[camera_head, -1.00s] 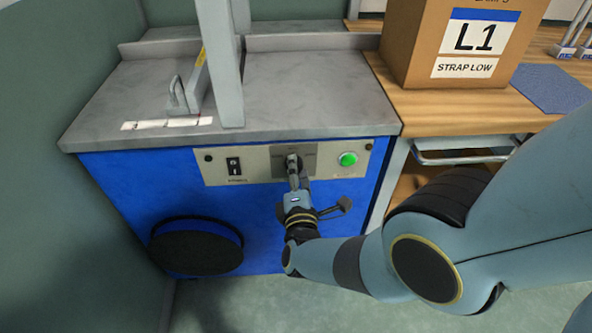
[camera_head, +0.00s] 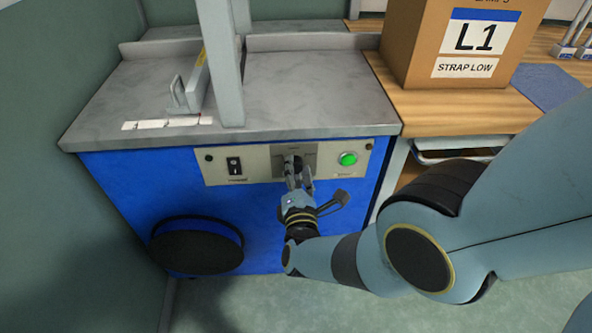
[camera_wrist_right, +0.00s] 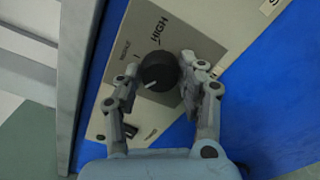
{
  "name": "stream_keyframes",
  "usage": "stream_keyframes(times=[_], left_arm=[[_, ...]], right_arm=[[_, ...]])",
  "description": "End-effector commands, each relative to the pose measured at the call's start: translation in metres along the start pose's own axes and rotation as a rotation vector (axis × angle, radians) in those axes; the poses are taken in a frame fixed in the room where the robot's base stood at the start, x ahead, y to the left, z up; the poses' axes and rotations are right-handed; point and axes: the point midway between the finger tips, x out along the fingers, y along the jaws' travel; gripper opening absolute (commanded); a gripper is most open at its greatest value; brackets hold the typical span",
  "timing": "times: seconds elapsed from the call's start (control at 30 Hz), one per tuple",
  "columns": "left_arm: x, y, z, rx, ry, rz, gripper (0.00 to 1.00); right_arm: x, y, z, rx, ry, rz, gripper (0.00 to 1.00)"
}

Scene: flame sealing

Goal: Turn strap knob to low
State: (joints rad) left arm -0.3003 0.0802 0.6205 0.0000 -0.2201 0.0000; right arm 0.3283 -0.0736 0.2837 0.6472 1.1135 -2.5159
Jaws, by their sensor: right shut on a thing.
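The strap knob (camera_wrist_right: 158,72) is a round black dial with a white pointer line on a grey plate. In the right wrist view its pointer aims down and left, away from the printed word HIGH; another label beside the knob is too small to read surely. In the head view the knob (camera_head: 297,163) is partly hidden by my gripper. My right gripper (camera_head: 300,180) is at the panel, shut on the knob with one finger on each side. These fingers also show in the right wrist view (camera_wrist_right: 160,80). My left gripper is not in view.
The control panel (camera_head: 325,167) on the blue machine also holds a black rocker switch (camera_head: 233,166) and a green button (camera_head: 348,158). A cardboard box (camera_head: 412,50) marked L1 and STRAP LOW stands on the wooden bench. A grey post (camera_head: 220,65) rises from the machine top.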

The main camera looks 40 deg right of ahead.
Motion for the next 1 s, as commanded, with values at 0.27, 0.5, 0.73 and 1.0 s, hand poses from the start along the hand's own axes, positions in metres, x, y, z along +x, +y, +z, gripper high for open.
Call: stream_keyframes(times=[0.27,0.5,0.73,1.0], left_arm=[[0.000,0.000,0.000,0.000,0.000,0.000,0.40],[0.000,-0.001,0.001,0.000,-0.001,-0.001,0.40],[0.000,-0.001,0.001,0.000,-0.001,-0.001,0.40],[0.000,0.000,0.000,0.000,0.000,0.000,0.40]], right_arm=[[-0.002,-0.002,-0.001,-0.001,0.005,-0.004,0.64],[-0.001,-0.001,-0.001,0.000,0.003,-0.002,0.64],[-0.016,-0.002,-0.002,0.001,0.003,-0.002,0.64],[-0.056,-0.002,-0.001,0.001,0.004,-0.004,0.64]])
